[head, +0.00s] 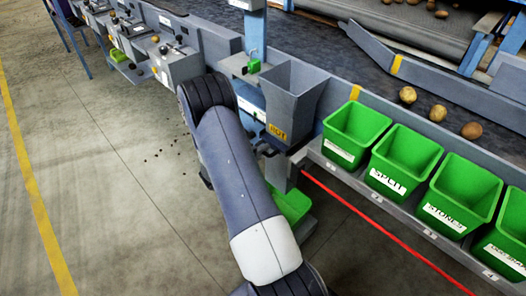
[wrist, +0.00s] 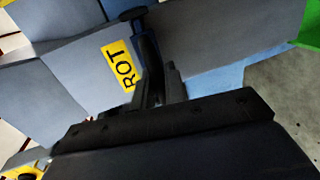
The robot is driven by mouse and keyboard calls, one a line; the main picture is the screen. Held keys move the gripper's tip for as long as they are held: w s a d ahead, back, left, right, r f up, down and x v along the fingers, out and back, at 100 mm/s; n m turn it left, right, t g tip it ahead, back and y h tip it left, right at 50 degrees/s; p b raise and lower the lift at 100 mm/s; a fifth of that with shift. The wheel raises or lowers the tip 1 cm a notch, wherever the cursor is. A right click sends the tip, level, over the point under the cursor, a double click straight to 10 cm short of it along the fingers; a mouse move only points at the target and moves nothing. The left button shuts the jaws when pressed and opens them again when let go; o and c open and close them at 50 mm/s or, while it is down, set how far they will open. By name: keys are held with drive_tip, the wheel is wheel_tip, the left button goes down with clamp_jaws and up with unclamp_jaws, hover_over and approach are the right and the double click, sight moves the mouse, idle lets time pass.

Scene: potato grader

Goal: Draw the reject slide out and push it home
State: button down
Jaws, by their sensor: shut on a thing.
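The grey hopper-shaped chute (head: 292,92) with a yellow ROT label (head: 277,132) stands right of my arm in the head view. In the wrist view the ROT label (wrist: 121,65) is close and turned on its side. My gripper (wrist: 153,70) is in front of the chute there, its dark fingers shut on what looks like the black handle of the reject slide (wrist: 132,14). The handle's rounded end shows beyond the fingers. The slide's plate is not clearly visible, so I cannot tell how far out it stands. My arm hides part of this area in the head view.
A green bin (head: 293,203) sits low below the chute, partly behind my arm. Green labelled bins, including SPLIT (head: 405,160) and STONES (head: 459,196), stand on a shelf to the right. Potatoes (head: 438,113) lie on the belt behind. Open floor lies left.

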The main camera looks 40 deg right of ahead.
drive_tip(key=f+b+v, duration=0.2)
drive_tip(key=b+v, duration=0.3)
drive_tip(key=v, duration=0.6)
drive_tip(key=shift+s+a, duration=0.15)
drive_tip(key=shift+a, duration=0.4)
drive_tip(key=shift+f, duration=0.2)
drive_tip(key=c, duration=1.5)
unclamp_jaws()
drive_tip(key=shift+a, duration=0.15)
drive_tip(key=shift+c, duration=0.2)
drive_tip(key=shift+a+r, duration=0.1)
drive_tip(key=v, duration=1)
drive_tip(key=shift+a, duration=0.3)
drive_tip(key=shift+o, duration=0.4)
drive_tip(key=shift+s+r, duration=0.1)
